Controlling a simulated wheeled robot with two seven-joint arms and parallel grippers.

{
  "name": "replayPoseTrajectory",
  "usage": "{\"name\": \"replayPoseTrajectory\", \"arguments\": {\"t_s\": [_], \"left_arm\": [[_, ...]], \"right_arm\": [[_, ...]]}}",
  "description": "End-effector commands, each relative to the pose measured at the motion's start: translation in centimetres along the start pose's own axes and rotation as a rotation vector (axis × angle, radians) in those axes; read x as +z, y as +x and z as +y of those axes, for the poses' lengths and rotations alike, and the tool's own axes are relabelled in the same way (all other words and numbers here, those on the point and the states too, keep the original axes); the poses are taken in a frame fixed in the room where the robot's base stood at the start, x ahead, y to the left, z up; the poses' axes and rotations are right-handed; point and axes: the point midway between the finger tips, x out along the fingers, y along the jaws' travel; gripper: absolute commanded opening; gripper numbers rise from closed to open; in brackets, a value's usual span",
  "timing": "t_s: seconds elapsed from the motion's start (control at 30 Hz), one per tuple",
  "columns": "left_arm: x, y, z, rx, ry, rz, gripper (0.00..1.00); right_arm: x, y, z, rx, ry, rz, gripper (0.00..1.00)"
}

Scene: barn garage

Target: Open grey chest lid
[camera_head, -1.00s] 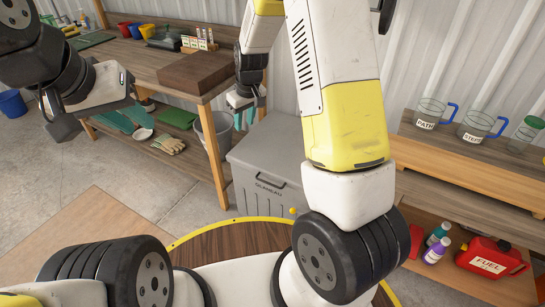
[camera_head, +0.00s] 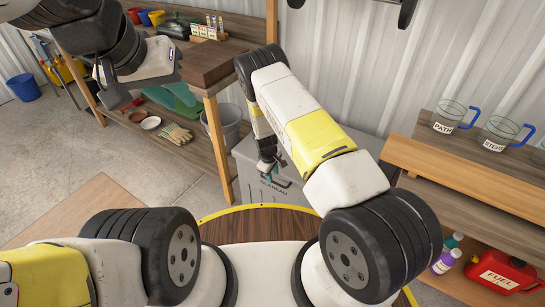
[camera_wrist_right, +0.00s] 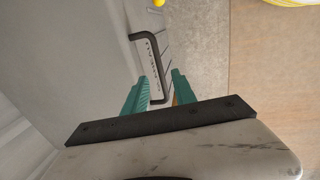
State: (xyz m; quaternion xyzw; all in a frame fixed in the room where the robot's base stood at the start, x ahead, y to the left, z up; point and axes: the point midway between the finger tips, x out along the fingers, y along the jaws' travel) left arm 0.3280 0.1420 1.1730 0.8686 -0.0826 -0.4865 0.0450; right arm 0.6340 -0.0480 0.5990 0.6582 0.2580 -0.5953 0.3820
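The grey chest (camera_head: 245,158) stands beyond the round wooden top, its lid closed and partly hidden by my right arm. Its dark bar handle (camera_wrist_right: 158,55) shows in the right wrist view, beside lettering on the chest. My right gripper (camera_head: 275,172) is at the chest's front near the handle. In the right wrist view its teal fingers (camera_wrist_right: 158,88) are apart, with one end of the handle between them; I see no clear grip. My left gripper (camera_head: 118,95) hangs at the upper left, away from the chest; its finger opening is unclear.
A wooden workbench (camera_head: 205,65) with a lower shelf stands at the back left, and a grey bucket (camera_head: 225,122) stands beside the chest. At right, a wooden shelf unit (camera_head: 465,185) holds jugs and a red fuel can (camera_head: 503,270). Concrete floor lies open at left.

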Motion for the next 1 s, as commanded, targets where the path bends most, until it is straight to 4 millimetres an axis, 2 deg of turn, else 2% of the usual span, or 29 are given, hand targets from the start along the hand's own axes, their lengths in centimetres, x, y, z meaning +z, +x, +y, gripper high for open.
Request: {"name": "replayPoseTrajectory", "arguments": {"t_s": [0.1,0.3,0.63,0.8,1.0], "left_arm": [[0.0,0.0,0.0,0.0,0.0,0.0,0.25],[0.0,0.0,0.0,0.0,0.0,0.0,0.25],[0.0,0.0,0.0,0.0,0.0,0.0,0.25],[0.0,0.0,0.0,0.0,0.0,0.0,0.25],[0.0,0.0,0.0,0.0,0.0,0.0,0.25]], "right_arm": [[0.1,2.1,0.0,-0.001,0.001,-0.001,0.33],[0.0,4.1,0.0,0.0,0.001,0.0,0.33],[0.0,4.5,0.0,-0.001,0.001,0.0,0.33],[0.0,4.5,0.0,-0.001,0.001,0.0,0.0],[0.0,4.4,0.0,-0.001,0.002,0.0,0.0]]}}
